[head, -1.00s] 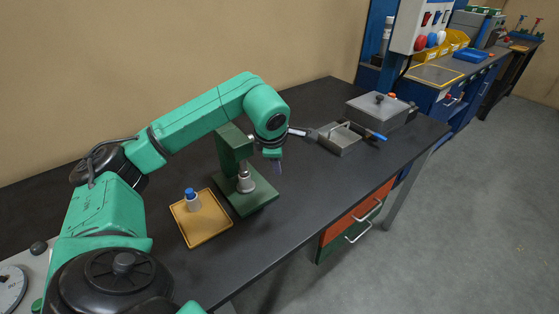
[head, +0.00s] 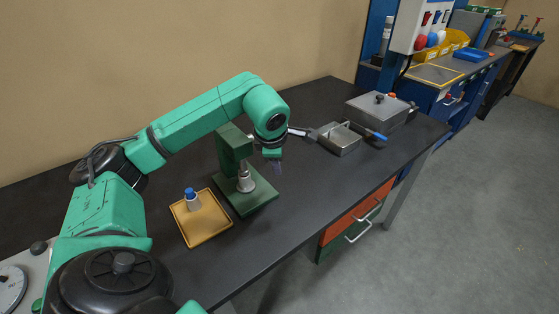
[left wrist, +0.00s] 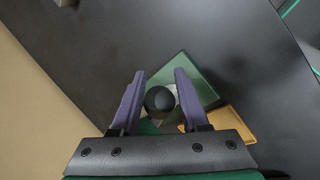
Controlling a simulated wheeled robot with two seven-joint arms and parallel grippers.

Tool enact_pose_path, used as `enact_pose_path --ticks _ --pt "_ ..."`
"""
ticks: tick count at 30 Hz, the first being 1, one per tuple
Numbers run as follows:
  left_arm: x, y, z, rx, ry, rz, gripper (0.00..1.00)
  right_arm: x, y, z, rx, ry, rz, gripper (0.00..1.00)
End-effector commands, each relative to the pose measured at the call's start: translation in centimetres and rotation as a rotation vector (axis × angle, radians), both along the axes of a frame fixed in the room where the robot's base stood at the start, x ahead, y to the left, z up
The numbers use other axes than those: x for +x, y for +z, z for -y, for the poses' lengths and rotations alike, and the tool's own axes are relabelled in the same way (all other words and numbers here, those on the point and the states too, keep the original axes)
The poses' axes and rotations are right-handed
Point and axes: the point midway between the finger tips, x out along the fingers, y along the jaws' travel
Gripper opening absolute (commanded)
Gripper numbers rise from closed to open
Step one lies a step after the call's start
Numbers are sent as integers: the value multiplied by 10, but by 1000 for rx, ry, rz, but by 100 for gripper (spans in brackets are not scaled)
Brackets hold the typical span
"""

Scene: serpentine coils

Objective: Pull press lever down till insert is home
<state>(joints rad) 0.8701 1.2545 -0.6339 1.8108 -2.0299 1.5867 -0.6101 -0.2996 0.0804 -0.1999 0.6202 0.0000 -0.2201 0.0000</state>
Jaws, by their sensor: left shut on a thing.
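The green press (head: 236,150) stands on its green base plate (head: 262,196) on the dark bench. A silver cylindrical part (head: 245,183) is under the press head. I cannot tell the insert from the ram or its seat at this size. My left gripper (head: 277,168) is at the right side of the press head. In the left wrist view its two purple fingers (left wrist: 160,88) are shut on the round black knob of the press lever (left wrist: 159,100). The rest of the lever is mostly hidden by my gripper. My right gripper is not in view.
A grey open box (head: 342,146) and a lidded grey box (head: 378,108) stand to the right. The bench front is clear.

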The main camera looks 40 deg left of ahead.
Motion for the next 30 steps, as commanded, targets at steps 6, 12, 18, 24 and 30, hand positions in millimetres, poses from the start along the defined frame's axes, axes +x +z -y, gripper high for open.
enact_pose_path --ticks 6,12,18,24,30 --pt "0 -1 -6 9 13 -3 0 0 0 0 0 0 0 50" --pt "0 0 -4 7 8 -1 64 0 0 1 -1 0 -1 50" --pt "0 2 -2 4 5 2 64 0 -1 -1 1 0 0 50" --pt "-8 23 2 2 4 5 64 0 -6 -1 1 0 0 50" --pt "-24 63 8 1 5 6 64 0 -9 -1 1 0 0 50"
